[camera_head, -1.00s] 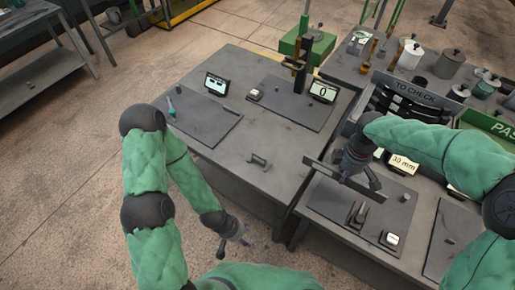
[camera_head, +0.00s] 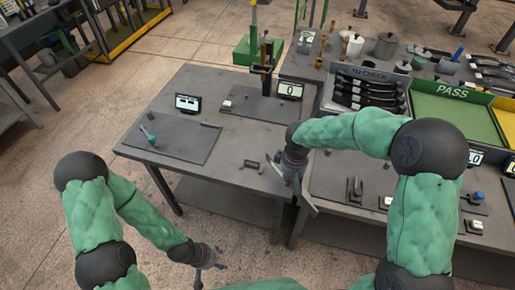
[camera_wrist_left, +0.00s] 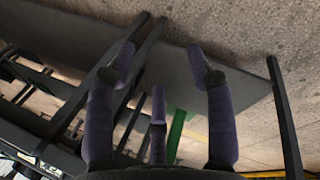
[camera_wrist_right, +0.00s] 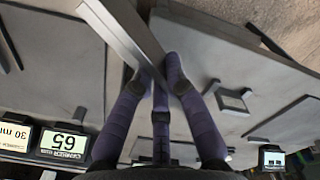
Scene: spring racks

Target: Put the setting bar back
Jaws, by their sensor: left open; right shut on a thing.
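My right gripper (camera_head: 291,176) is shut on the setting bar (camera_head: 307,202), a long flat grey bar. The bar is held tilted near the right edge of the left table (camera_head: 225,140). In the right wrist view the bar (camera_wrist_right: 118,30) runs from the upper left into the fingers (camera_wrist_right: 160,78). My left gripper (camera_head: 208,265) is open and empty, low in front of the left table. In the left wrist view its fingers (camera_wrist_left: 160,75) are spread with nothing between them. A small dark grey bracket (camera_head: 250,164) sits on the left table, left of my right gripper.
The left table carries a display reading 0 (camera_head: 290,90) and another display (camera_head: 187,102). The right table (camera_head: 330,178) holds small blocks. Displays reading 65 (camera_wrist_right: 65,143) and 30 mm (camera_wrist_right: 14,135) show in the right wrist view.

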